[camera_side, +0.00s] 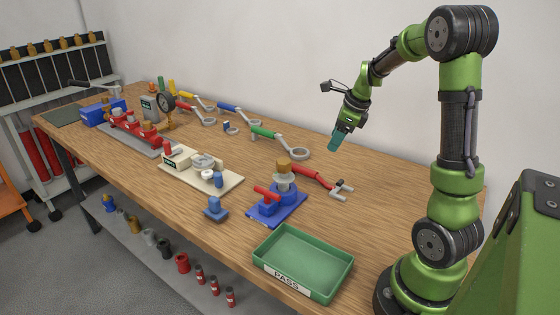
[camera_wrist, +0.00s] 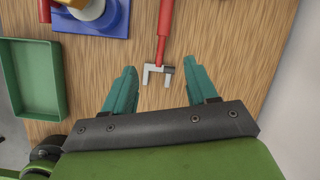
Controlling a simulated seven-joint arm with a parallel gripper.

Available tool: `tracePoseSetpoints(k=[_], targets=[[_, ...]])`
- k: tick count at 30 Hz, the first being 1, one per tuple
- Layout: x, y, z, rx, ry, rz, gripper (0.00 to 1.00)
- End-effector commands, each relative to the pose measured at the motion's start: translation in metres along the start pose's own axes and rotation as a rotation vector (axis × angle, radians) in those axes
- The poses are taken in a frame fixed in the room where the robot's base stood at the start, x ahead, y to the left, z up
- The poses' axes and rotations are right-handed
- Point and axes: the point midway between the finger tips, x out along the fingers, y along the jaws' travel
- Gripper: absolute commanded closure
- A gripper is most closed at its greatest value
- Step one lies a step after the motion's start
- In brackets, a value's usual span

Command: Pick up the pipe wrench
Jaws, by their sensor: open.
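The pipe wrench (camera_side: 316,177) lies on the wooden table, with a red handle and a grey jaw head at its right end. In the wrist view its red handle (camera_wrist: 165,32) runs up out of the picture, and its grey head appears between the two fingers. My gripper (camera_side: 336,141) is above the table, up and to the right of the wrench in the side view, and apart from it. Its teal fingers (camera_wrist: 159,66) are spread open with nothing between them at finger height that I can see.
A blue-based valve fixture (camera_side: 277,205) stands close to the wrench's left. The green PASS tray (camera_side: 268,237) is at the table's front edge. A green-handled wrench (camera_side: 265,132) and other tools lie along the back.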

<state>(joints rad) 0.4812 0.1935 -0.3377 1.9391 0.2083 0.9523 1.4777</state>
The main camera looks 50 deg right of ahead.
Motion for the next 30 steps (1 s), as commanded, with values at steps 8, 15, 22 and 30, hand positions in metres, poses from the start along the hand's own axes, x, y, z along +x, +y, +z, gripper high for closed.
tracePoseSetpoints(k=[8,15,22,30], targets=[[-0.003,-0.008,0.008,0.315,-0.024,-0.01,0.43],[0.039,-0.008,0.008,0.325,-0.02,-0.007,0.43],[0.087,-0.008,0.009,0.324,-0.021,-0.008,0.43],[0.113,-0.009,0.01,0.323,-0.024,-0.01,0.43]])
